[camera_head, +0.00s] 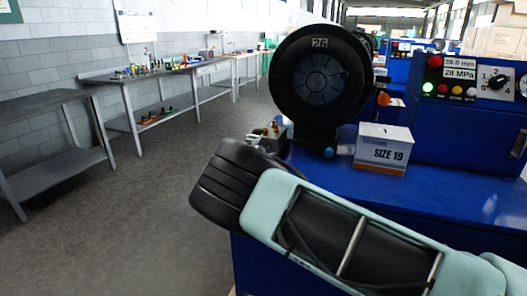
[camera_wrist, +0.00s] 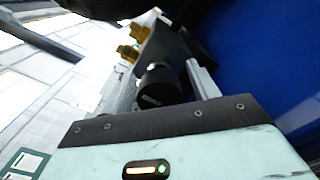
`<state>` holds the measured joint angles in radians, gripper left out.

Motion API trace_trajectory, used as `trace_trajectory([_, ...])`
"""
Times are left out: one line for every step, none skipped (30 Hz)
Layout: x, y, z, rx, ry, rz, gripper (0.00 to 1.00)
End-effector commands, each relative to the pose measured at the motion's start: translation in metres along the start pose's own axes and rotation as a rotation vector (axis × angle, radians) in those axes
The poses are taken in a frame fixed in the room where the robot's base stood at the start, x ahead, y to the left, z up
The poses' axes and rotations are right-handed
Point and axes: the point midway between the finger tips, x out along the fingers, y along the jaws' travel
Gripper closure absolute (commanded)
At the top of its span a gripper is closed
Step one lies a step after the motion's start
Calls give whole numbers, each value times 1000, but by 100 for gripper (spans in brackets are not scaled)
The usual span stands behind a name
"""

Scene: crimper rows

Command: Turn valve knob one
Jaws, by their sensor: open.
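A black round valve knob (camera_wrist: 158,86) with a pale line across its face shows in the wrist view, close in front of my gripper (camera_wrist: 162,92). My gripper is open, with a pale finger to the right of the knob; the left finger is hard to make out. I cannot tell whether a finger touches the knob. Brass fittings (camera_wrist: 128,53) sit beyond it on a grey block. In the head view, the small valve block (camera_head: 266,134) shows partly behind my wrist, left of the blue bench. My gripper's fingers are mostly hidden there.
A SIZE 19 box (camera_head: 382,152) sits on the blue bench (camera_head: 440,205). A control panel (camera_head: 465,78) stands behind. Grey worktables (camera_head: 130,80) line the left wall, with open floor between.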

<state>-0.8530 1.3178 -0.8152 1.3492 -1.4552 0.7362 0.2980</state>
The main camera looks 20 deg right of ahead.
Motion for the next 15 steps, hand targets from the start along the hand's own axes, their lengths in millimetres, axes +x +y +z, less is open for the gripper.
trace_trajectory([0,0,0,0,0,0,41])
trace_trajectory([0,0,0,0,0,0,41])
trace_trajectory([0,0,0,0,0,0,41])
trace_trajectory([0,0,0,0,0,0,41])
trace_trajectory([0,0,0,0,0,0,43])
trace_trajectory([0,0,0,0,0,0,54])
trace_trajectory([0,0,0,0,0,0,63])
trace_trajectory([0,0,0,0,0,0,71])
trace_trajectory([0,0,0,0,0,0,82])
trace_trajectory([0,0,0,0,0,0,85])
trace_trajectory([0,0,0,0,0,0,85])
trace_trajectory([0,0,0,0,0,0,85])
trace_trajectory([0,0,0,0,0,0,85])
trace_trajectory([0,0,0,-1,0,0,85])
trace_trajectory([0,0,0,-3,0,0,85])
